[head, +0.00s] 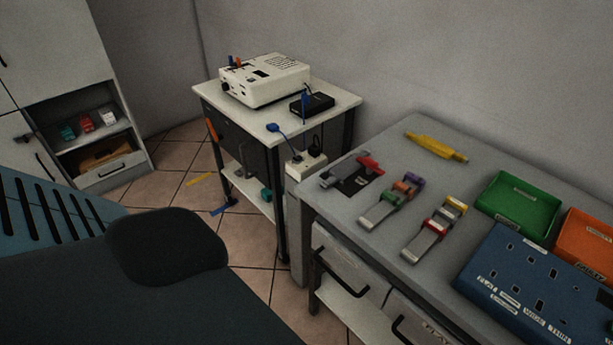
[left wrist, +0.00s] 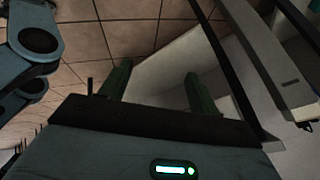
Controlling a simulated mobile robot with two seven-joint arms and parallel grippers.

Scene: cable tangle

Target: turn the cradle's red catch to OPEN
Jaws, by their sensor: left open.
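On the grey bench top in the head view lies a small grey and black fixture (head: 352,182), which looks like the cradle. A red piece (head: 371,163) at its right end looks like the catch. Its exact angle and any OPEN marking are too small to read. My left gripper (left wrist: 156,88) shows in the left wrist view with its two green fingers apart and nothing between them. It is over a pale surface and tiled floor, away from the fixture. Neither gripper shows in the head view.
Grey strips with coloured blocks (head: 392,203), a yellow tool (head: 436,147), a green tray (head: 517,205), an orange tray (head: 588,242) and a blue slotted box (head: 535,285) occupy the bench. A side table (head: 345,98) carries a white device (head: 265,80). Tiled floor lies between.

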